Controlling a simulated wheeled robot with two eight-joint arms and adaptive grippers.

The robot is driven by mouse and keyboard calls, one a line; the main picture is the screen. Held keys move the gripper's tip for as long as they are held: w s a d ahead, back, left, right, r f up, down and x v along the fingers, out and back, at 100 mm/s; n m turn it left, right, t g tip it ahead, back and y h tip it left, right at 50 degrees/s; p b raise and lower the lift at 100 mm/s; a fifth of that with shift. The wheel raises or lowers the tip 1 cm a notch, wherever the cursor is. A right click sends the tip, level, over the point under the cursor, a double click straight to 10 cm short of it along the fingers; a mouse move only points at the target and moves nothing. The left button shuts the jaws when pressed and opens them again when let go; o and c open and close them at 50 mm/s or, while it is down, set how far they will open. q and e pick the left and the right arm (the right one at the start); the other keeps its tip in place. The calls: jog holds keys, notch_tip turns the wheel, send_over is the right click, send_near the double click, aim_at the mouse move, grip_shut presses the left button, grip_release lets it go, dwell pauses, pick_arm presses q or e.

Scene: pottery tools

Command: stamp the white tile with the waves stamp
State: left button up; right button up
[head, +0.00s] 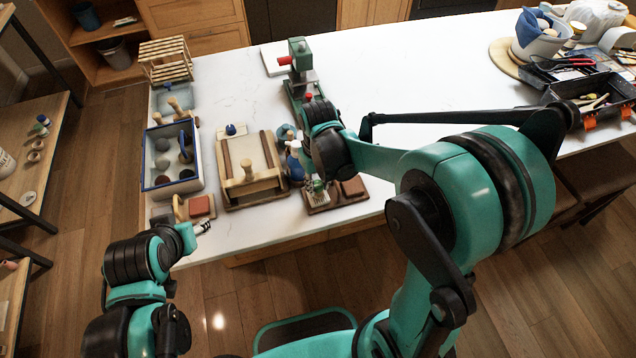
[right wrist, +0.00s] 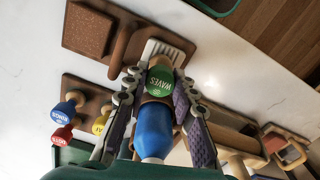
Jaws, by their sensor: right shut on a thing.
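The waves stamp (right wrist: 160,82) has a green round top marked "WAVES". In the right wrist view it sits between the fingers of my right gripper (right wrist: 157,92), which is shut on it. In the head view its green top (head: 318,185) shows just below my right wrist, over the wooden tray near the front edge. The stamp's underside is hidden. A pale flat slab (head: 271,62) lies at the back beside a green stand; I cannot tell whether it is the white tile. My left gripper (head: 203,227) is low at the table's left front corner, its opening unclear.
A wooden tray (head: 350,199) holds a brown block (right wrist: 88,31) and a pale ribbed piece. A blue bottle-like thing (right wrist: 153,130) stands close by. Blue, red and yellow-topped stamps (right wrist: 65,118) stand on a rack. The white table's middle is clear.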

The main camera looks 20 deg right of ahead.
dwell(0.3)
jog(key=shift+r+p, duration=2.3)
jog(key=shift+r, duration=0.75)
jog(key=shift+f, duration=0.15)
notch_tip(320, 180, down, 5)
jog(key=b, duration=0.4)
jog(key=shift+f+b, duration=0.4)
jog(key=shift+b, duration=0.2)
jog(key=shift+r, duration=0.1)
jog(key=shift+r+p, duration=2.35)
jog(key=shift+r, duration=0.6)
